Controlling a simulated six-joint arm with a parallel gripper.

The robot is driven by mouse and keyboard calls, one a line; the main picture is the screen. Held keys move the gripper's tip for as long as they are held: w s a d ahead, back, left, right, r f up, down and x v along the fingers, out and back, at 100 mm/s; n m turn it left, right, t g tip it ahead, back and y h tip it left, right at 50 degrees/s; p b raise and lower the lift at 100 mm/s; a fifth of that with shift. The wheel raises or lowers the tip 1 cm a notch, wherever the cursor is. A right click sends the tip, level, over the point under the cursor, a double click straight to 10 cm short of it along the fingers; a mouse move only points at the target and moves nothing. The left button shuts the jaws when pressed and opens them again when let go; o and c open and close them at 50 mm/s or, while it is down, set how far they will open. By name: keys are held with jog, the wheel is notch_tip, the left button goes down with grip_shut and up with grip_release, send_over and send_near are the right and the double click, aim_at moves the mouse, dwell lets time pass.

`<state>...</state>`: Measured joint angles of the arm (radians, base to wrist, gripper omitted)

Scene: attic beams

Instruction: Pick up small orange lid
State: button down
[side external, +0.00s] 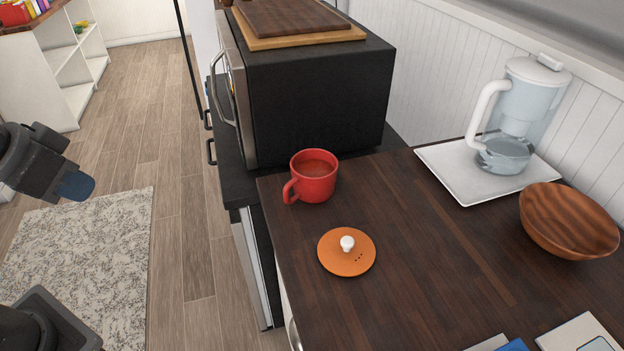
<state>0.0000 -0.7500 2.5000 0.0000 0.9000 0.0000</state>
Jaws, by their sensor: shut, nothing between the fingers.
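The small orange lid (346,252) lies flat on the dark wooden counter, near its left edge. It is round, with a white knob on top and a few small dark holes near its right side. Nothing touches or covers it.
A red mug (313,176) stands just behind the lid, handle toward the left. A black appliance (318,105) with cutting boards (290,20) on top rises behind it. A white tray (436,164) with a water pitcher (515,115) and a wooden bowl (568,220) are at right. Counter right of the lid is clear.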

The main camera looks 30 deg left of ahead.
jog(key=c, duration=0.9)
grip_release()
